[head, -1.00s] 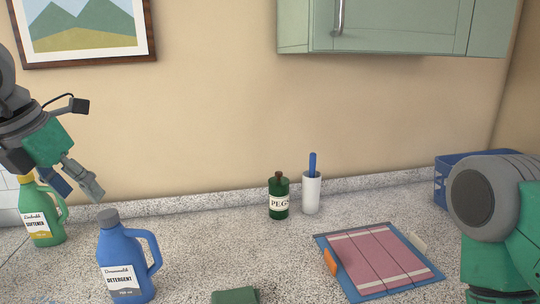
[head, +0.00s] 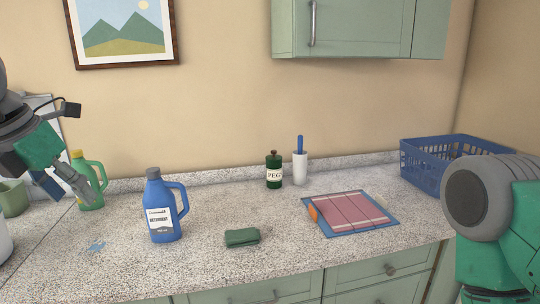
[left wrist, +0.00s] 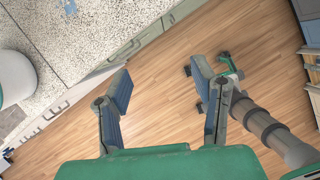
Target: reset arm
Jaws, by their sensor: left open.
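My left gripper (head: 62,188) is at the left edge of the head view, beside the green softener jug (head: 91,187) and left of the blue detergent jug (head: 161,212). In the head view its fingertips overlap the softener jug's picture; I cannot tell whether they touch it. In the left wrist view the left gripper (left wrist: 160,88) has its two fingers spread apart, with nothing between them but wood floor beyond. My right arm (head: 495,230) shows at the right edge of the head view, but its gripper is out of view.
Cabinets (head: 345,25) hang above. The counter's front is mostly clear.

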